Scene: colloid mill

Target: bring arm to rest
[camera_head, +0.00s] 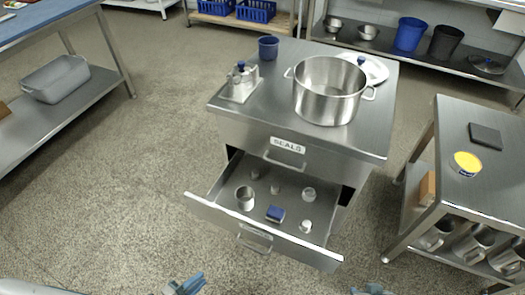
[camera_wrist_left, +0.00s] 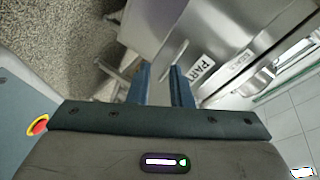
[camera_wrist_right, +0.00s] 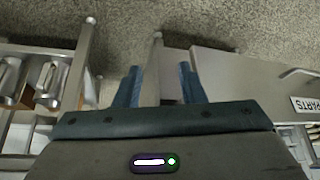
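My left gripper (camera_head: 186,285) shows at the bottom edge of the head view, in front of and below the open drawer (camera_head: 214,209). In the left wrist view its two blue fingers (camera_wrist_left: 160,75) stand apart with nothing between them. My right gripper (camera_head: 372,290) barely shows at the bottom edge of the head view, right of the drawer. In the right wrist view its fingers (camera_wrist_right: 160,75) are apart and empty, with floor and furniture beyond. Both grippers are clear of the drawer and its contents.
The steel cabinet (camera_head: 374,140) bears a large pot (camera_head: 325,92), a lid, a blue cup (camera_head: 268,48) and a small metal device (camera_head: 241,80). The lower drawer stands open with several small parts inside. A side table (camera_head: 500,120) stands right.

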